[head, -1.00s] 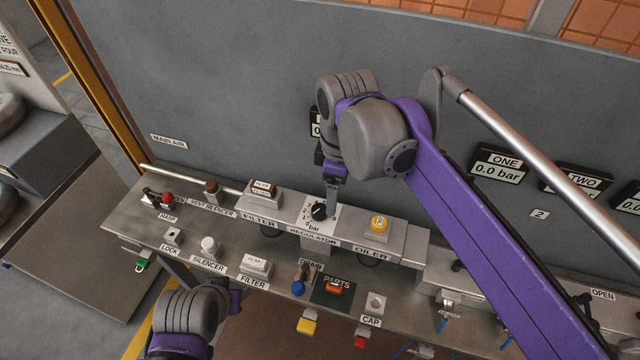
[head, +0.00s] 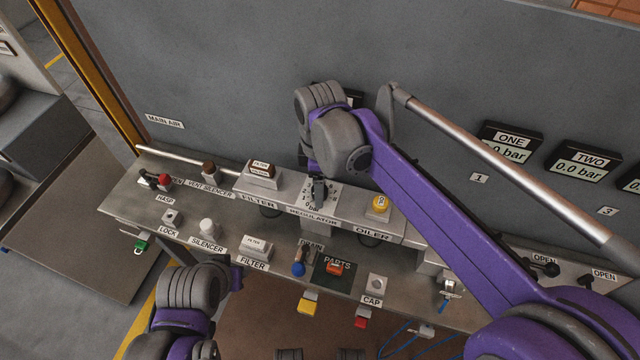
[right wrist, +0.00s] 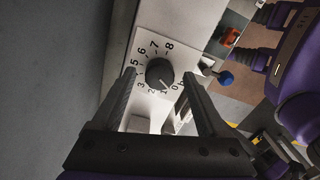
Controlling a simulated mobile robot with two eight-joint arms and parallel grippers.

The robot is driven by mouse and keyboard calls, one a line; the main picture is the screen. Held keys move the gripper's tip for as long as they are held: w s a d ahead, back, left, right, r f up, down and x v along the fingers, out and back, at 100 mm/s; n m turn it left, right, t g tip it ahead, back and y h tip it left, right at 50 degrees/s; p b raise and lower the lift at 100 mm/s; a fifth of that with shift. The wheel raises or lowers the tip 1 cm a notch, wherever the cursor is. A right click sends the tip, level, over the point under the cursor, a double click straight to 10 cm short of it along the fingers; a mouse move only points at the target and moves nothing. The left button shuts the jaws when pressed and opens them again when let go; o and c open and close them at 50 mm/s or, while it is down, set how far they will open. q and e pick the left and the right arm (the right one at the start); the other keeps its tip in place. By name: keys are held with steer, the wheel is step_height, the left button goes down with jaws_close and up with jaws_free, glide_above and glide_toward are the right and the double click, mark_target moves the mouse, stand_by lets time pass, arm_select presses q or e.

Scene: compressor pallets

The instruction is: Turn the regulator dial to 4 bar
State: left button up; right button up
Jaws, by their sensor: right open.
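The regulator dial (right wrist: 159,73) is a round dark knob on a white plate numbered up to 8. Its pale mark points to the lower right, near the 1 and 0. In the head view the dial (head: 319,196) sits on the regulator block, partly covered by my right gripper (head: 319,184). In the right wrist view my right gripper (right wrist: 159,77) is open, one finger on each side of the dial. I cannot tell whether the fingers touch it. My left arm is at the lower left in the head view; its fingertips are not visible.
The filter (head: 262,174) stands left of the regulator and the oiler (head: 380,206) right of it. A lower shelf holds a silencer (head: 207,228), a spare filter (head: 257,245) and a parts mat (head: 325,284). A grey panel rises behind; gauge ONE (head: 511,145) hangs on it.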

steer(key=shift+f, duration=0.2)
jaws_close()
stand_by(0.3)
